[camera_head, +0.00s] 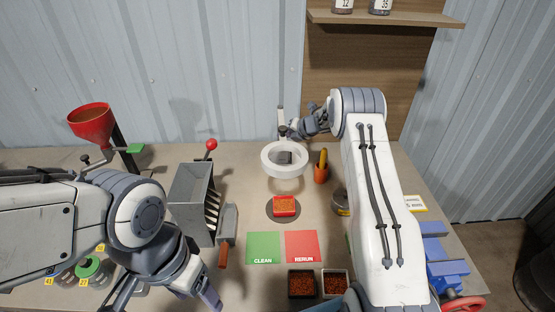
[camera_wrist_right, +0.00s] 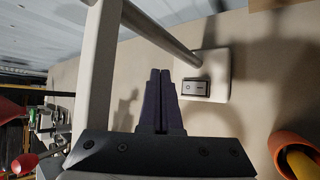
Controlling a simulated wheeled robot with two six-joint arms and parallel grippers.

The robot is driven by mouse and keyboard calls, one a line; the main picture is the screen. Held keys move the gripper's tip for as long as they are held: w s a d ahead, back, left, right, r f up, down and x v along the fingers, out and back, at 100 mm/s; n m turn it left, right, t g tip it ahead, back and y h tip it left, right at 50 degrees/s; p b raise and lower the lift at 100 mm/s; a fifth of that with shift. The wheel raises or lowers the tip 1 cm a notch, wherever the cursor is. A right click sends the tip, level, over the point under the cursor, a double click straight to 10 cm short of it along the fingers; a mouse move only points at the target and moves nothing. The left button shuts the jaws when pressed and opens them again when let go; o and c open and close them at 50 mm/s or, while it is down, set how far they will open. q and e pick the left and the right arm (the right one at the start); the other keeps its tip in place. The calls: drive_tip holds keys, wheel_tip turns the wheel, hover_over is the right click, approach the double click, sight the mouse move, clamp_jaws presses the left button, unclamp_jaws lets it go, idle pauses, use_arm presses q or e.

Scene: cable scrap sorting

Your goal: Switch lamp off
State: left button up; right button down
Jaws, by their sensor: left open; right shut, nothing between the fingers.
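The lamp has a white ring head (camera_head: 270,168) at the back middle of the bench, with a post rising behind it. In the right wrist view its pale base carries a small dark rocker switch (camera_wrist_right: 195,88) with markings. My right gripper (camera_wrist_right: 160,72) is shut and empty, its dark fingers pointing toward the base, left of the switch; contact is not visible. In the head view my right wrist (camera_head: 305,128) is beside the lamp post, and its fingertips are hard to make out. My left gripper (camera_head: 168,299) is open at the bottom left, partly cut off by the frame.
A grey riffle box (camera_head: 190,200) and red funnel (camera_head: 90,122) stand left. Green and red mats lie in the middle.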

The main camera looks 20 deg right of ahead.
drive_tip(key=f+b, duration=0.4)
drive_tip(key=f, duration=0.1)
drive_tip(key=a+f+b, duration=0.1)
drive_tip(key=f+b, duration=0.1)
drive_tip(key=f, duration=0.1)
drive_tip(key=shift+w+a, duration=0.1)
drive_tip(key=shift+w, duration=0.1)
idle(1.7)
drive_tip(key=shift+f, duration=0.35)
drive_tip(key=shift+a+f+b, duration=0.1)
drive_tip(key=shift+f+b, duration=0.3)
drive_tip(key=shift+b, duration=0.2)
drive_tip(key=shift+r, duration=0.15)
idle(0.5)
drive_tip(key=shift+r+p, duration=0.65)
drive_tip(key=shift+r, duration=0.05)
drive_tip(key=shift+r, duration=0.1)
drive_tip(key=r+p, duration=0.2)
drive_tip(key=d+r+p, duration=0.1)
drive_tip(key=r+p, duration=0.1)
drive_tip(key=r, duration=0.1)
drive_tip(key=shift+s, duration=0.1)
drive_tip(key=shift+f, duration=0.15)
